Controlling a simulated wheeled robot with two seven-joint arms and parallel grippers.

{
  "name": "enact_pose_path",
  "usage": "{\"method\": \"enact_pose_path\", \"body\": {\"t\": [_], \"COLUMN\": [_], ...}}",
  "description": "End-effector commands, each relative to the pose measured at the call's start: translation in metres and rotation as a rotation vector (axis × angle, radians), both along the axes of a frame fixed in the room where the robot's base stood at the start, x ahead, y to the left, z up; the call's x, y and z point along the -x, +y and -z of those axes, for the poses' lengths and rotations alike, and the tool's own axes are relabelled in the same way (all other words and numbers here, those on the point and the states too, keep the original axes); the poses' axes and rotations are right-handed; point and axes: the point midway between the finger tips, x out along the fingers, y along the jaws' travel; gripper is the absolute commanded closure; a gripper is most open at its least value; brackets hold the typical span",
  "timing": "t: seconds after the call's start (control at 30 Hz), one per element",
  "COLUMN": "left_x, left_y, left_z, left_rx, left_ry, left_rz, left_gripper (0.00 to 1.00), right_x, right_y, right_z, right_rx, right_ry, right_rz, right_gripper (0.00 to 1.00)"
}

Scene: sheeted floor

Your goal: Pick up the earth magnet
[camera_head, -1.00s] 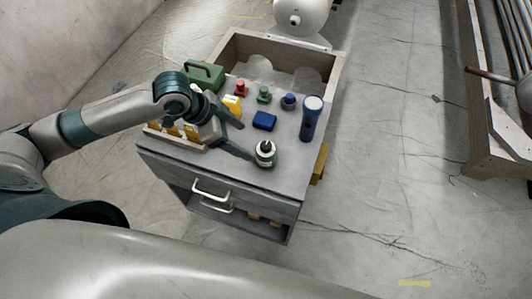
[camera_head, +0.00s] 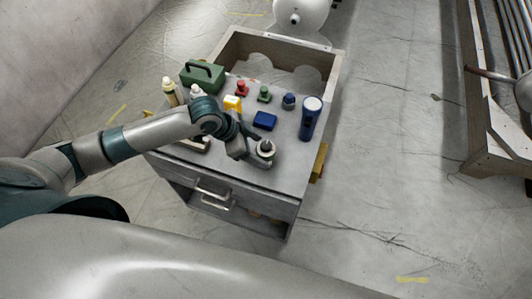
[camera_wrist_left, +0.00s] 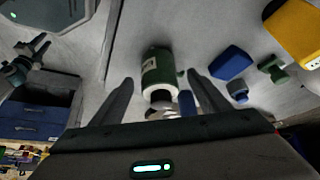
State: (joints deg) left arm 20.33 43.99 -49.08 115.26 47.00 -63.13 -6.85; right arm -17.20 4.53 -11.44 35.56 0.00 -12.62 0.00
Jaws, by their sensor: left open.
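I cannot tell by its look which object is the earth magnet. A short green and white cylinder with a dark top (camera_head: 266,149) stands upright near the front right of the grey cabinet top (camera_head: 245,173). My left gripper (camera_head: 251,146) is open beside it, low over the top. In the left wrist view the cylinder (camera_wrist_left: 158,70) sits between the two spread fingers of my left gripper (camera_wrist_left: 160,78), with a visible gap on each side. My right gripper is not in view.
A blue box (camera_head: 264,121), a blue flashlight (camera_head: 310,118), red (camera_head: 241,88), green (camera_head: 264,94) and blue (camera_head: 289,101) knobbed pieces, a yellow item (camera_head: 232,103) and a green toolbox (camera_head: 202,76) stand behind.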

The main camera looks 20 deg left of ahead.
Motion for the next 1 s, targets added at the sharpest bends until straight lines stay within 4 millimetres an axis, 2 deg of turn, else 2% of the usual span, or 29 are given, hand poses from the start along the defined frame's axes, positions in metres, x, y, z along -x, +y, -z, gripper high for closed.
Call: {"method": "enact_pose_path", "body": {"t": [0.17, 0.33, 0.53, 1.0], "left_x": [-0.002, -0.005, -0.011, -0.011], "left_y": [-0.005, -0.015, -0.022, -0.022], "left_z": [0.008, 0.024, 0.042, 0.045], "left_rx": [0.002, 0.002, 0.001, 0.0], "left_ry": [0.003, 0.003, 0.001, 0.0], "left_rz": [0.0, 0.0, 0.0, 0.0], "left_gripper": [0.31, 0.31, 0.31, 0.31], "right_x": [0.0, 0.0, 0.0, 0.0], "right_y": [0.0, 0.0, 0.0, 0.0], "right_z": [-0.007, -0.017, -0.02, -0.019], "right_rx": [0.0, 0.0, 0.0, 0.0], "right_ry": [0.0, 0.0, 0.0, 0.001], "right_rz": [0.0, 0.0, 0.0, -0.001], "right_gripper": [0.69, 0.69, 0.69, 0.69]}}
